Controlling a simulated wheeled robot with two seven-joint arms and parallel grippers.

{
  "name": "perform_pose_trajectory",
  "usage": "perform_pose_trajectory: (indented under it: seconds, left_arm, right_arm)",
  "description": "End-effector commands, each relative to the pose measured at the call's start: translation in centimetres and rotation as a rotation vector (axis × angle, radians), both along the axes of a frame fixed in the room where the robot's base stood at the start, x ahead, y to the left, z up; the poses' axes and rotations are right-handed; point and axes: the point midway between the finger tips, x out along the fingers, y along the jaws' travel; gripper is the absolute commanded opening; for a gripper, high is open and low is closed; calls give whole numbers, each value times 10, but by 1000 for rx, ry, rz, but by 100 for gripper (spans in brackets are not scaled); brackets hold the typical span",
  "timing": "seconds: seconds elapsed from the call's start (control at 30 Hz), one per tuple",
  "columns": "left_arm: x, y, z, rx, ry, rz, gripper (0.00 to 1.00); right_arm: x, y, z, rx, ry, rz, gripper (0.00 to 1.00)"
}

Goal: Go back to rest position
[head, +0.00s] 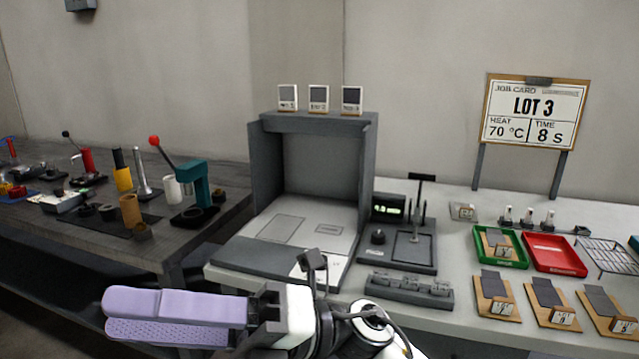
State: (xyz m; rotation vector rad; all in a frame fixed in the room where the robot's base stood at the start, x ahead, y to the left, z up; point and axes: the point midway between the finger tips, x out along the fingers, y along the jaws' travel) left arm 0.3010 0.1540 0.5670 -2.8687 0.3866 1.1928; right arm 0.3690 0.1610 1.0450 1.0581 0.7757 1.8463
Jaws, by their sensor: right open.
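My right gripper (112,316) reaches across the lower left of the head view, with its two long lavender fingers pointing left. The fingers are apart, and I see nothing between them. It is in front of the tables and appears clear of the things on them. My left gripper is not in view.
A grey open-fronted booth (262,165) stands on the white table. Right of it are a device with a lit display (389,208), a green tray (514,262), a red tray (552,252) and a wire rack (607,254). A dark bench (190,238) with a teal press (196,184) is at left.

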Motion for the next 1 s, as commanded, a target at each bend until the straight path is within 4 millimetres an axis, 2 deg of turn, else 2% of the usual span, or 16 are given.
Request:
perform_pose_trajectory:
  seconds: [0.07, 0.17, 0.27, 0.3, 0.37, 0.43, 0.57, 0.6, 0.7, 0.8, 0.9, 1.0]
  left_arm:
    - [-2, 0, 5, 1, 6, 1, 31]
    - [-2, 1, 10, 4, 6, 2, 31]
    - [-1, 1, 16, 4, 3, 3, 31]
    - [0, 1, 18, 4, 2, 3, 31]
    - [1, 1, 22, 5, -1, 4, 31]
    - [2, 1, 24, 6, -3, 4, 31]
    - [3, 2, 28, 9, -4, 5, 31]
    - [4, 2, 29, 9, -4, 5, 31]
    - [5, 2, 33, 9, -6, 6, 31]
    - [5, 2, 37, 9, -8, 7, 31]
    - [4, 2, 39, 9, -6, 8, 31]
    - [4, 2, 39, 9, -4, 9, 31]
  right_arm:
    - [30, -18, 3, 101, 249, -102, 47]
    - [74, -49, -15, 206, 560, -237, 47]
    - [111, -89, -56, 296, 876, -374, 47]
    - [122, -107, -78, 327, 1003, -429, 47]
    - [132, -133, -115, 366, 1183, -508, 47]
    - [135, -161, -161, 404, 1379, -595, 47]
    - [117, -210, -246, 455, 1712, -747, 47]
    - [106, -224, -272, 466, 1808, -792, 47]
    - [68, -256, -330, 492, 2038, -901, 47]
    - [24, -281, -378, 506, 2237, -999, 47]
    - [-17, -300, -410, 514, 2388, -1076, 47]
    - [-48, -311, -429, 519, 2490, -1127, 47]
